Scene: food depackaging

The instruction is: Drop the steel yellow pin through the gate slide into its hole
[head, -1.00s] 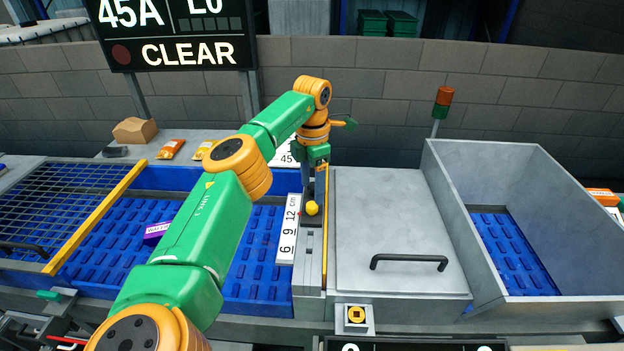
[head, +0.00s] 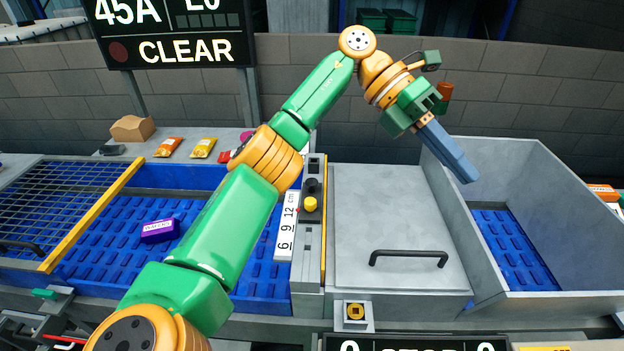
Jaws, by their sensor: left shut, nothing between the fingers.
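The yellow pin (head: 311,204) shows as a yellow knob on a dark mount on the gate slide (head: 309,243), the narrow grey rail beside the white centimetre scale (head: 287,226). How deep the pin sits in its hole cannot be told from here. My left gripper (head: 466,176) is shut and empty, in the air to the right of the pin, apart from it, by the left wall of the grey bin. My right gripper is not in view.
A grey lid (head: 385,215) with a black handle lies right of the slide. A deep grey bin (head: 545,225) stands further right. Left is a blue ribbed belt (head: 110,225) carrying a purple packet (head: 160,230). Orange and yellow packets lie behind.

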